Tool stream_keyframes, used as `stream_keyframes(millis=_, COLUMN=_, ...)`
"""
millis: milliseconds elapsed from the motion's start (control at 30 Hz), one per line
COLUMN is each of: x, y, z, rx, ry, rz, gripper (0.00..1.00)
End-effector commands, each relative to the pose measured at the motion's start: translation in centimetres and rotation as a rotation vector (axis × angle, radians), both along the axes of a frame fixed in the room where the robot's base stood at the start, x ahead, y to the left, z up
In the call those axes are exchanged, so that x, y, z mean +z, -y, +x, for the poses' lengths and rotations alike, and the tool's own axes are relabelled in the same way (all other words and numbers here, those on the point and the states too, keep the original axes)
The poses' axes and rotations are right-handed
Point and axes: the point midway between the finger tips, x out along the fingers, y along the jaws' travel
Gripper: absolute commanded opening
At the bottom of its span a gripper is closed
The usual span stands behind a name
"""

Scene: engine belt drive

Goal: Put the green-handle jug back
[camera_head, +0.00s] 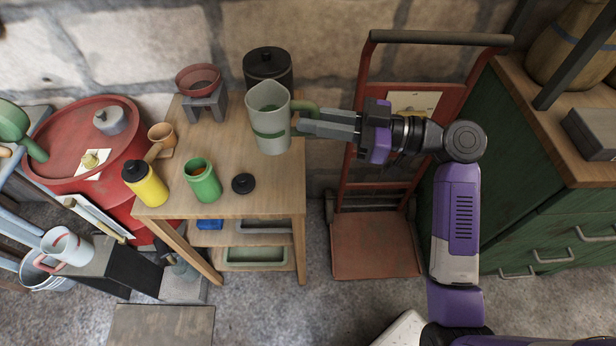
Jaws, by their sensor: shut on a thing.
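The green-handle jug (268,117) is a pale grey jug with a green band and a green handle on its right side. It shows upright over the right part of the small wooden table (229,168). My gripper (305,122) comes in from the right and is shut on the jug's handle. I cannot tell whether the jug's base touches the tabletop or is held above it. Another jug (65,247), white with a pink handle, is at the lower left on a dark stand.
A black pot (268,68) stands behind the jug. A red hand truck (376,246) is right.

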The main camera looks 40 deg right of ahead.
Motion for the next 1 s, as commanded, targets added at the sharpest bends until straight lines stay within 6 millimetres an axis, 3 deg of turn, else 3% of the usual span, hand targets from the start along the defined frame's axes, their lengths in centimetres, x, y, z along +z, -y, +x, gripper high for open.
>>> stream_keyframes(millis=33, x=-1.5, y=0.0, z=0.0, rx=-0.001, ry=-0.005, rz=0.006, gripper=0.00)
stream_keyframes(millis=400, x=-10.3, y=0.1, z=0.0, rx=-0.002, ry=-0.004, rz=0.004, gripper=0.00)
stream_keyframes(millis=1000, x=-17.0, y=0.1, z=0.0, rx=-0.002, ry=0.000, rz=0.001, gripper=0.00)
